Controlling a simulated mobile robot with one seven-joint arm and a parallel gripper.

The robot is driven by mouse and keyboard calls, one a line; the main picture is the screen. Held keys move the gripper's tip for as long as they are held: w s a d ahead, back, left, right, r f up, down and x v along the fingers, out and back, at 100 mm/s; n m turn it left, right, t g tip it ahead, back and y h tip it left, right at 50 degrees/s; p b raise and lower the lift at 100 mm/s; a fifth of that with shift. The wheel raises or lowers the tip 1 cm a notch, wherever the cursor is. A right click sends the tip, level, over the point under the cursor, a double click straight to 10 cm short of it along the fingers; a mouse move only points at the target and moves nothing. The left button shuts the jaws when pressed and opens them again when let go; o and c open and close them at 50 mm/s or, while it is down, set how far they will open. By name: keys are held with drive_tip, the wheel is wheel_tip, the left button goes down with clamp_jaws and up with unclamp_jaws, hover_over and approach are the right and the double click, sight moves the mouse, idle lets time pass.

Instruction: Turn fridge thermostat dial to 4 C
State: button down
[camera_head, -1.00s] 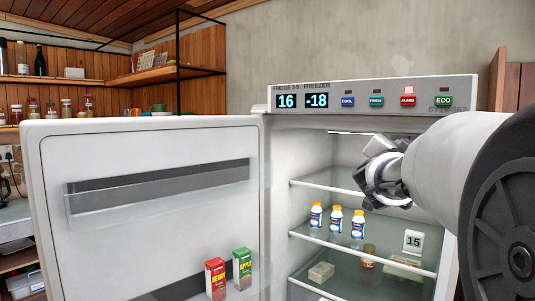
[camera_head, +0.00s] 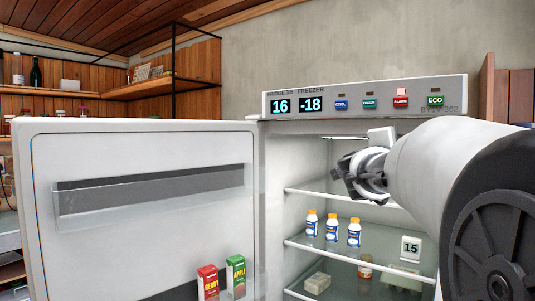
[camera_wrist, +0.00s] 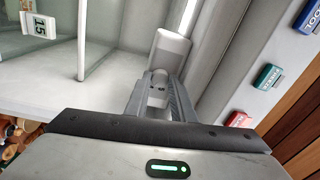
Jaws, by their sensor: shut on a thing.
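The fridge (camera_head: 360,85) stands with its door open. Its panel's fridge display (camera_head: 281,106) reads 16 and the freezer display (camera_head: 311,105) reads -18. My gripper (camera_head: 345,172) is inside the upper compartment, below the panel. In the wrist view its fingers (camera_wrist: 158,85) are closed around a small pale dial (camera_wrist: 158,93) in front of a light grey housing (camera_wrist: 171,48). The dial's scale and setting cannot be read, and in the head view the dial cannot be made out behind my gripper.
Glass shelves hold several items, including white-and-blue bottles (camera_head: 332,228) and a white card reading 15 (camera_head: 411,249). The open door (camera_head: 140,190) stands left, with berry (camera_head: 208,283) and apple (camera_head: 236,276) cartons. The panel has coloured buttons (camera_head: 401,102). Space around my gripper is tight.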

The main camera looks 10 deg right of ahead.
drive_tip(key=shift+m, duration=0.5)
drive_tip(key=c, duration=1.5)
unclamp_jaws()
drive_tip(key=shift+r, duration=0.15)
